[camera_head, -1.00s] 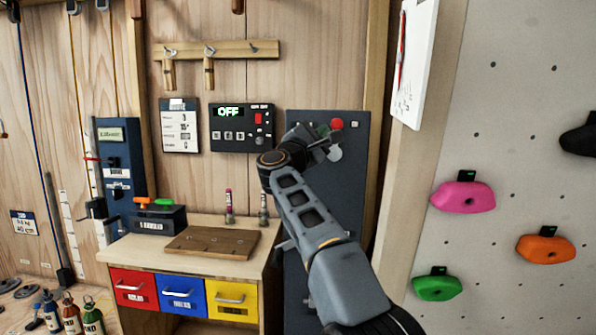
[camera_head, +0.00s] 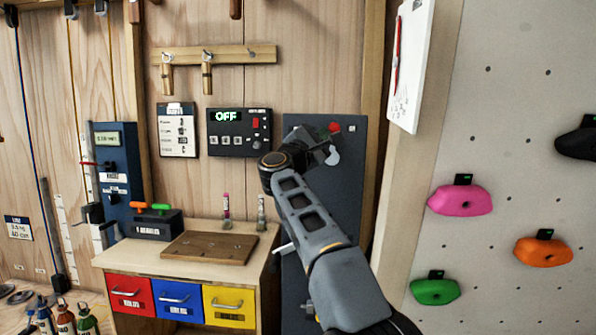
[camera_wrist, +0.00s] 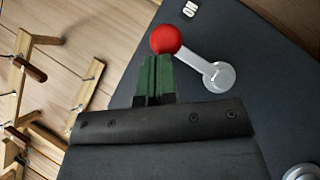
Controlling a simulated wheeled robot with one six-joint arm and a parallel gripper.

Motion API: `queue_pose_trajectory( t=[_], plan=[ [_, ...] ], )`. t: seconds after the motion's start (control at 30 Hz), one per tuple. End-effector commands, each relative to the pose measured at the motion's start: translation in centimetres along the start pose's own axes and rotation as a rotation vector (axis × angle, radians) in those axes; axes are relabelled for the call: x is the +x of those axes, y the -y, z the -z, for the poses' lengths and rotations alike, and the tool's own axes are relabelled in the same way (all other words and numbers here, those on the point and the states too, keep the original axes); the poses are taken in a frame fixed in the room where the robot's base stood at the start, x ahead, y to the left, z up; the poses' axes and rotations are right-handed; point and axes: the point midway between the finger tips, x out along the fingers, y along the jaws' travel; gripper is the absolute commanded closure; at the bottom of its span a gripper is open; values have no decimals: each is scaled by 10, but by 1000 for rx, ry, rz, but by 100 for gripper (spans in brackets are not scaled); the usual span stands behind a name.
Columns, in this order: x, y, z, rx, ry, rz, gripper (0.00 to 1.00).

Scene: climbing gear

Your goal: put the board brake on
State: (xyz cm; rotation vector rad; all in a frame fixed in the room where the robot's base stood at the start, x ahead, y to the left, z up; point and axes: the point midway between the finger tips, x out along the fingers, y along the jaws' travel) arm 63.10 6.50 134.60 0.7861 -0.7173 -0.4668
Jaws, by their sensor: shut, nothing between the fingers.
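The board brake is a pale lever (camera_wrist: 199,62) with a red ball knob (camera_wrist: 167,39) on a dark panel (camera_head: 347,190). In the wrist view the lever runs from a round silver pivot (camera_wrist: 219,76) to the knob, near a white "ON" label (camera_wrist: 190,9).
A control box (camera_head: 240,132) reading "OFF" hangs left of the panel. A wooden workbench (camera_head: 145,258) with coloured drawers stands below. The climbing wall with a pink hold (camera_head: 460,200) is at the right. A wooden peg rail (camera_head: 230,54) is on the wall.

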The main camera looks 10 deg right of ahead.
Motion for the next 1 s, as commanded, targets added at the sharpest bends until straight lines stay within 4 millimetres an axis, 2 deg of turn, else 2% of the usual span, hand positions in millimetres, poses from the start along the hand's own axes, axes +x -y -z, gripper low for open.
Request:
queue_pose_trajectory(
  t=[0.17, 0.3, 0.5, 0.7, 1.0],
  plan=[
    [-9, -3, 10, -2, 2, 2, 100],
    [-24, -8, 28, -6, 5, 4, 100],
    [-67, -11, 27, -3, 6, 4, 100],
    [-99, -16, 26, -3, 8, 4, 100],
    [-120, -21, 25, -5, 9, 6, 100]
  ],
)
